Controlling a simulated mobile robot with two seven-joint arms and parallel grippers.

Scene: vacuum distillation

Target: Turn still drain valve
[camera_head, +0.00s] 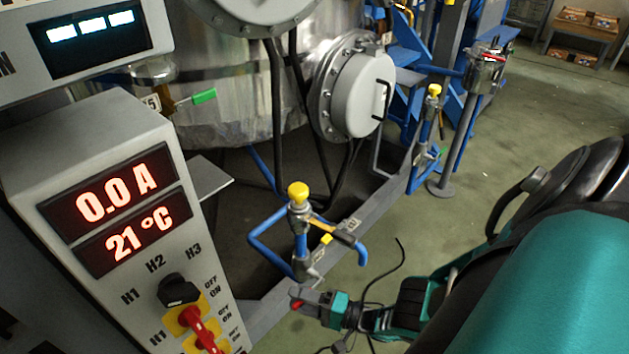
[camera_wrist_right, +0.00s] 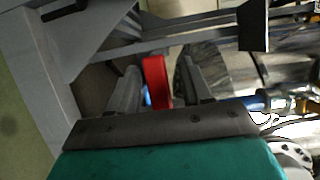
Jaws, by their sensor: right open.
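A red handle (camera_wrist_right: 157,82), which looks like the valve lever, stands between the two fingers of my right gripper (camera_wrist_right: 163,78) in the right wrist view. The fingers are apart, one on each side of it; whether either touches it I cannot tell. In the head view my right gripper (camera_head: 312,299) is low in the middle, with a small red part (camera_head: 297,304) at its tips. The valve body is mostly hidden by the gripper. The metal still (camera_head: 230,115) stands behind. My left gripper is not in view.
Blue pipework with a yellow knob (camera_head: 298,193) rises just beyond my right gripper. A grey frame rail (camera_head: 375,210) runs beneath the still. A green-handled valve (camera_head: 203,96) sits on the still's side. A control cabinet (camera_head: 110,190) fills the left. Open floor (camera_head: 545,120) lies to the right.

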